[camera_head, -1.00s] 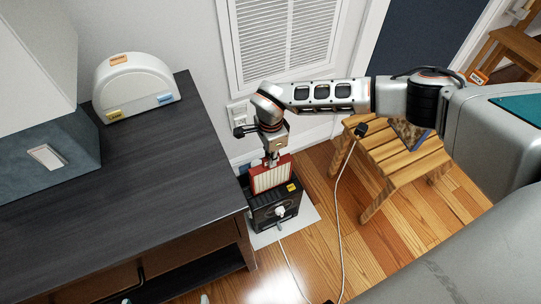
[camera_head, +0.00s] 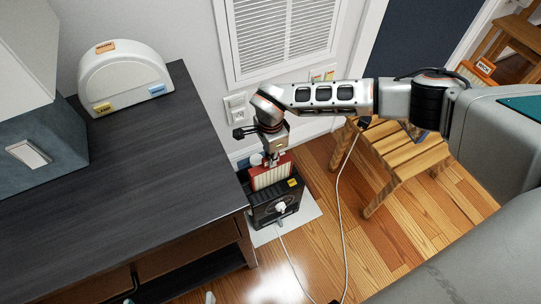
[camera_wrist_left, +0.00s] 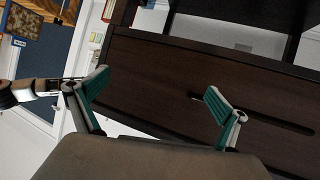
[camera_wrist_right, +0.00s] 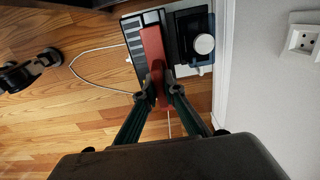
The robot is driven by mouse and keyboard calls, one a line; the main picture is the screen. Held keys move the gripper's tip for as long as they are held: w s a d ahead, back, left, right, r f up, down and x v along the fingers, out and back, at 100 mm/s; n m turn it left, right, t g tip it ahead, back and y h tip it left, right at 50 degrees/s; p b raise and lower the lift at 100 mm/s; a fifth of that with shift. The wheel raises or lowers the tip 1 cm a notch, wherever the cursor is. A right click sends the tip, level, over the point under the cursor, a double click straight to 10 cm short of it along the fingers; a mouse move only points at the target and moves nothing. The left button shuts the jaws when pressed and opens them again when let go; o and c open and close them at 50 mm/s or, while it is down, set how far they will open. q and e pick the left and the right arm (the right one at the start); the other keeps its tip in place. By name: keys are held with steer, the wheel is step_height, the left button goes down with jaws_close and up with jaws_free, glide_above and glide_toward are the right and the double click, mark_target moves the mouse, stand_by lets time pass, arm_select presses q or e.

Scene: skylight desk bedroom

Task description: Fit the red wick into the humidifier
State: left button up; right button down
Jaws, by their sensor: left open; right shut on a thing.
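The red wick (camera_head: 268,178), a red-framed panel with a pale ribbed face, stands upright at the black humidifier (camera_head: 264,213) on the floor beside the desk. Its lower part is hidden by the humidifier's front wall; whether it is seated cannot be told. My right gripper (camera_head: 273,160) is above it, shut on its top edge. In the right wrist view the red wick (camera_wrist_right: 153,45) runs from the fingertips (camera_wrist_right: 164,92) over the humidifier's dark housing. My left gripper (camera_wrist_left: 157,95) is open and empty, facing the dark desk front.
The dark desk (camera_head: 150,170) stands close left of the humidifier. A wall outlet (camera_head: 238,108) is behind, and a wooden stool (camera_head: 400,155) stands to the right. White cables (camera_head: 342,200) cross the floor. A white rounded case (camera_head: 125,78) sits on the desk.

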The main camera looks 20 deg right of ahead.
mark_target(270, 176)
steer(key=shift+f+b, duration=0.4)
steer(key=shift+f, duration=0.3)
steer(key=shift+s+f+b, duration=0.1)
steer(key=shift+f+b, duration=0.65)
steer(key=shift+f, duration=0.3)
steer(key=shift+f+b, duration=0.3)
steer(key=shift+f, duration=2.95)
arm_select(q)
steer(key=shift+d+f+n+h, duration=0.2)
steer(key=shift+d+n, duration=0.3)
steer(key=shift+n, duration=0.5)
steer(key=shift+d+f+n+h, duration=0.15)
steer(key=shift+d+n, duration=0.3)
steer(key=shift+n, duration=0.55)
arm_select(e)
steer(key=shift+f, duration=0.55)
arm_select(q)
steer(key=shift+a, duration=0.1)
arm_select(e)
steer(key=shift+f, duration=0.1)
steer(key=shift+f, duration=0.25)
